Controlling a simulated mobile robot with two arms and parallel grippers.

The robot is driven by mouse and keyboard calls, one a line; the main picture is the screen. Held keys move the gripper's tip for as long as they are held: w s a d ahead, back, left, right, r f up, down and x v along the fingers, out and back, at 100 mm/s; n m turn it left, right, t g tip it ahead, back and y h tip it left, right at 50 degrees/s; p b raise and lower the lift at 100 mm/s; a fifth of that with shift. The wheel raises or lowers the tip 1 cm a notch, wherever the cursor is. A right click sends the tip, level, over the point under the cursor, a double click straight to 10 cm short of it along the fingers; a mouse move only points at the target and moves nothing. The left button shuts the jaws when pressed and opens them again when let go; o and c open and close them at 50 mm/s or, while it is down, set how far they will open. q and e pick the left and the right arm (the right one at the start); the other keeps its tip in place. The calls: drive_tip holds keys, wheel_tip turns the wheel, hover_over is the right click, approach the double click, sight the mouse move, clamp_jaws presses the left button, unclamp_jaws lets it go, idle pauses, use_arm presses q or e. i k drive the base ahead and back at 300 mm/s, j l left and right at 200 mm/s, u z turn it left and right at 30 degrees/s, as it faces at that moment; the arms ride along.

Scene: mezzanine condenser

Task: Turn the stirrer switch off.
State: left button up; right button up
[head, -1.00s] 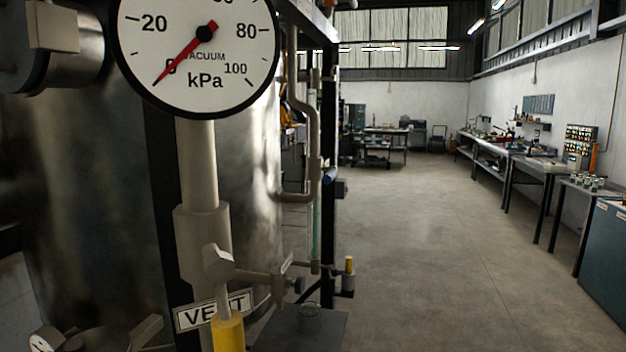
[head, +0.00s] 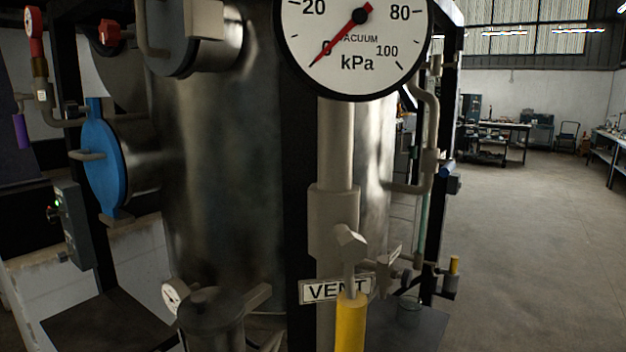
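A grey control box (head: 75,226) is at the left, mounted on a dark post beside the steel vessel. A small green light (head: 58,204) glows on its face, and a small dark knob or switch (head: 52,214) with a reddish spot sits just below it. The box is seen at an angle; I can read no label and cannot tell whether this is the stirrer switch or which way it is set. Neither of my grippers is in view.
The large steel vessel (head: 225,160) fills the middle. A vacuum gauge (head: 355,75), needle near 0, and a yellow-handled vent valve (head: 350,320) stand in front. A blue flange (head: 101,160) juts out at left. Open floor (head: 530,250) lies right.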

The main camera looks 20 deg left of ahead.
sight(52, 216)
drive_tip(key=u, duration=1.9)
drive_tip(key=i+j, duration=0.25)
drive_tip(key=i, duration=0.15)
drive_tip(key=i+j, duration=0.2)
drive_tip(key=i, duration=0.25)
drive_tip(key=i+j, duration=0.25)
drive_tip(key=i, duration=0.15)
